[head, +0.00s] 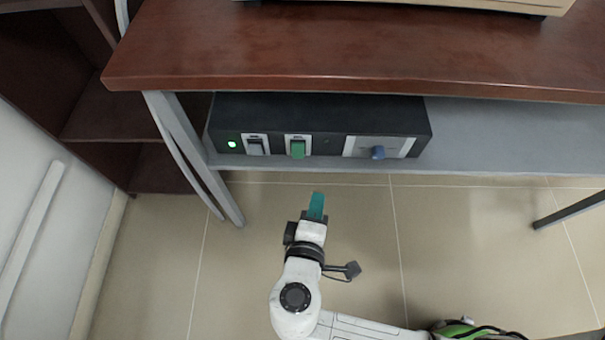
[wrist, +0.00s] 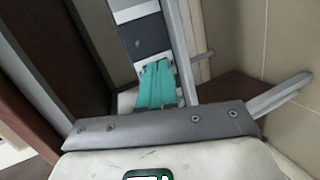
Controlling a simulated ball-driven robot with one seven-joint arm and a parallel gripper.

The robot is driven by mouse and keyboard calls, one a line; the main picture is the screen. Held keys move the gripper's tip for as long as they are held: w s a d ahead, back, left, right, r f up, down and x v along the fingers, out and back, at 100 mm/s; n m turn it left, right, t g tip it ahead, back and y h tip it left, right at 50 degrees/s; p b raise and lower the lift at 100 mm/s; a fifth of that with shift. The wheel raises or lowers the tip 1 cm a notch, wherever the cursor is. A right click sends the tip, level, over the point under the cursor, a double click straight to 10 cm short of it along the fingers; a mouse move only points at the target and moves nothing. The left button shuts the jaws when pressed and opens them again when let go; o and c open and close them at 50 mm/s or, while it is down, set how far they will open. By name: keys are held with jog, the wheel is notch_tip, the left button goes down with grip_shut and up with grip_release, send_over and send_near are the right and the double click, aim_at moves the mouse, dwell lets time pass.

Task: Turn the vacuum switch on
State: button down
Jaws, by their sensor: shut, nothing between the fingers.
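A black control box (head: 325,115) sits on the grey shelf under the brown table in the head view. Its front has a lit green lamp (head: 232,144), a black switch (head: 255,146), a green switch (head: 298,149) and a blue knob (head: 378,152). The labels are too small to read, so I cannot tell which one is the vacuum switch. My gripper (head: 317,205) has teal fingers, shut and empty. It is below the green switch in the picture, apart from the box. The teal fingers also show in the wrist view (wrist: 157,88). The switch positions are unclear.
The brown tabletop (head: 350,45) overhangs the grey shelf (head: 480,140). A grey table leg (head: 190,155) stands left of the box. A dark brown cabinet (head: 95,110) and a white wall are at the left. The tiled floor (head: 450,240) ahead is clear.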

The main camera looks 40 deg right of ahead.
jog(key=a+n+t+b, duration=0.1)
jog(key=a+f+t+b, duration=0.1)
jog(key=a, duration=0.1)
jog(key=a+f+n+t+b, duration=0.1)
jog(key=a, duration=0.1)
jog(key=shift+w+f+n, duration=0.15)
jog(key=shift+n, duration=0.15)
jog(key=shift+w+d, duration=0.1)
jog(key=b, duration=0.4)
send_near(298, 157)
jog(key=x, duration=0.5)
jog(key=shift+f, duration=0.2)
jog(key=shift+x, duration=0.9)
jog(key=shift+r, duration=0.1)
